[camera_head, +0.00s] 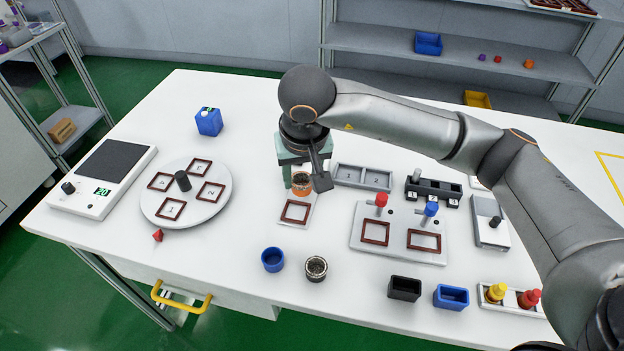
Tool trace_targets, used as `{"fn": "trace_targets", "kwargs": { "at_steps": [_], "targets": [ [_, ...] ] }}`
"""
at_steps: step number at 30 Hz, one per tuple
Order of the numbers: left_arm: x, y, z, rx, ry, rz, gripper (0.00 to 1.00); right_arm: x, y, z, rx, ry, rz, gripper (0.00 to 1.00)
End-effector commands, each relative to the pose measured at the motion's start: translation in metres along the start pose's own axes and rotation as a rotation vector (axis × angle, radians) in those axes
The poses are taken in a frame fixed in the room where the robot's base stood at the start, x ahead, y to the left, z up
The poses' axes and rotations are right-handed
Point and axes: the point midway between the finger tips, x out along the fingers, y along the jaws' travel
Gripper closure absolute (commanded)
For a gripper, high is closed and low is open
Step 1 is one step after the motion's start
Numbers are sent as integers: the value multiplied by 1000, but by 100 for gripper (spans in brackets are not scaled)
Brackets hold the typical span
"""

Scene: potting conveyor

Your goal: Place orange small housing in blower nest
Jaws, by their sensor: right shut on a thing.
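My right gripper (301,178) points down at the middle of the table, its greenish fingers shut on a small orange housing (301,191) with a dark, grainy top. The housing is over the far part of a narrow white plate, which has a single brown square frame (296,211) on its near part. This plate looks like the blower nest, though no label is readable. A dark angled piece (321,178) hangs just right of the gripper. I cannot tell whether the housing touches the plate. My left gripper is not in view.
Left are a turntable (217,208) with several frames, a scale (102,178) and a blue container (209,122). A two-frame fixture (399,249) stands right. A blue cup (273,259) and a dark-filled cup (316,268) stand in front. My right arm spans the table's right side.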

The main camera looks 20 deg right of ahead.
Motion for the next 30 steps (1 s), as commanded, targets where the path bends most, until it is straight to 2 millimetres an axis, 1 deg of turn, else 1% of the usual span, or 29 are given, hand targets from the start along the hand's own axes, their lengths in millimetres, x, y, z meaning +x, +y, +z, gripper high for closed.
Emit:
{"fn": "trace_targets", "kwargs": {
  "at_steps": [8,11,19,24,30],
  "targets": [
    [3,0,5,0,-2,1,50,7,-4,-2,9,-3,3,100],
    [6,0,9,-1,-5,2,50,15,-4,1,9,-4,3,100],
    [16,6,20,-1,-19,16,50,44,-4,10,7,-5,3,100],
    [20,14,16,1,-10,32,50,59,-4,14,8,-3,3,100],
    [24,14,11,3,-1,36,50,67,-4,16,8,-2,3,100]
  ]
}}
